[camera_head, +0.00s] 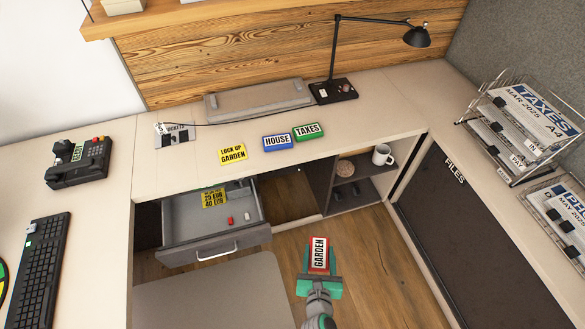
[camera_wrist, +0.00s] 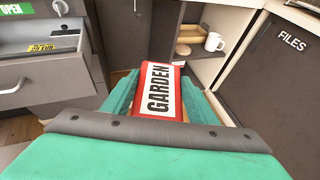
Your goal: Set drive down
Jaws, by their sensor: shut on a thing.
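My gripper (camera_head: 319,275) is shut on a red drive with a white label reading GARDEN (camera_head: 319,254). It holds the drive in the air over the floor, right of the open drawer. In the wrist view the GARDEN drive (camera_wrist: 158,92) sits between the green fingers (camera_wrist: 160,100). A blue drive labelled HOUSE (camera_head: 278,141) and a green drive labelled TAXES (camera_head: 308,131) lie side by side on the desk (camera_head: 200,180). A yellow note reading LOCK UP GARDEN (camera_head: 233,153) lies left of them.
The open drawer (camera_head: 185,231) holds a yellow note (camera_head: 214,197) and small red and grey items. A shelf unit with a mug (camera_head: 382,154) stands under the desk. A FILES cabinet (camera_head: 470,225), paper trays (camera_head: 520,125), lamp (camera_head: 335,91), phone (camera_head: 80,163) and keyboard (camera_head: 40,270) surround. The desk front is clear.

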